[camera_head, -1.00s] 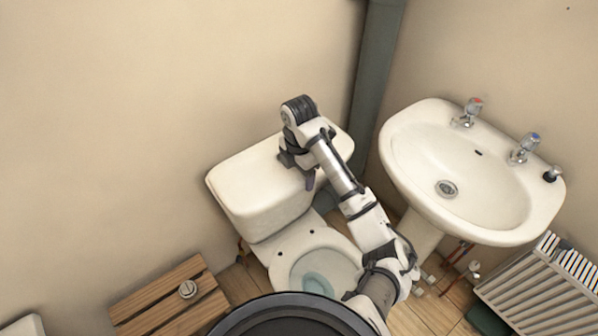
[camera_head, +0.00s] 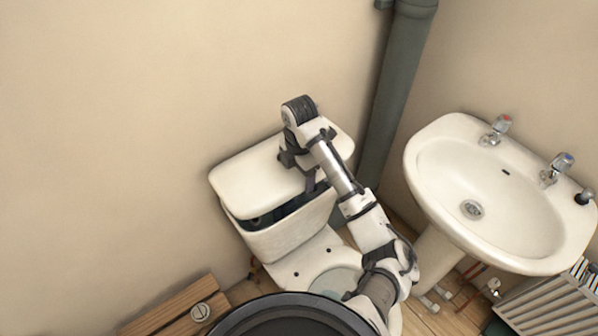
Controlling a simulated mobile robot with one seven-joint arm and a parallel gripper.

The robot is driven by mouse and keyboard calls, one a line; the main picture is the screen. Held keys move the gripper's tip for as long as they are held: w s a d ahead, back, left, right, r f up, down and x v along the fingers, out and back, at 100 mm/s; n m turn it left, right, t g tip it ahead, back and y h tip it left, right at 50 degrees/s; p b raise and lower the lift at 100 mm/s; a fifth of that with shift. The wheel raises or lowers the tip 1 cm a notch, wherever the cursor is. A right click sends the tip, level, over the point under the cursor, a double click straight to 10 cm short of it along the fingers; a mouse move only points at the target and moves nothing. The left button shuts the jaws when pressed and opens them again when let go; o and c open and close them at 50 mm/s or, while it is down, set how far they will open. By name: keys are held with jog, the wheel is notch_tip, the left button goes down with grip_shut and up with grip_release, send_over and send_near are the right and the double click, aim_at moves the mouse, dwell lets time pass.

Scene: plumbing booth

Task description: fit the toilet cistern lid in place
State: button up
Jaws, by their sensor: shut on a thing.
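The white cistern lid (camera_head: 250,180) is in my gripper (camera_head: 303,172), which is shut on it near the middle of its front edge; the fingertips are partly hidden by the wrist. The lid is over the white cistern (camera_head: 285,235), and a dark gap shows the open inside along the front, widest toward the middle. The lid sits back toward the wall and above the cistern's front rim. Whether its rear edge touches the cistern is hidden.
The toilet bowl (camera_head: 338,282) is in front of the cistern. A grey pipe (camera_head: 398,95) and a white basin (camera_head: 450,190) with taps stand to the right. A wooden slatted piece (camera_head: 170,308) with a round metal part (camera_head: 201,312) is at lower left. The wall is close behind.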

jog(key=shift+f, duration=1.1)
notch_tip(320, 180, down, 7)
jog(key=b, duration=0.5)
jog(key=shift+f, duration=0.1)
dwell(0.3)
jog(key=o, duration=2.1)
jog(key=shift+s, duration=0.1)
notch_tip(320, 180, up, 14)
jog(key=shift+f+p, duration=0.1)
jog(key=shift+p, duration=0.35)
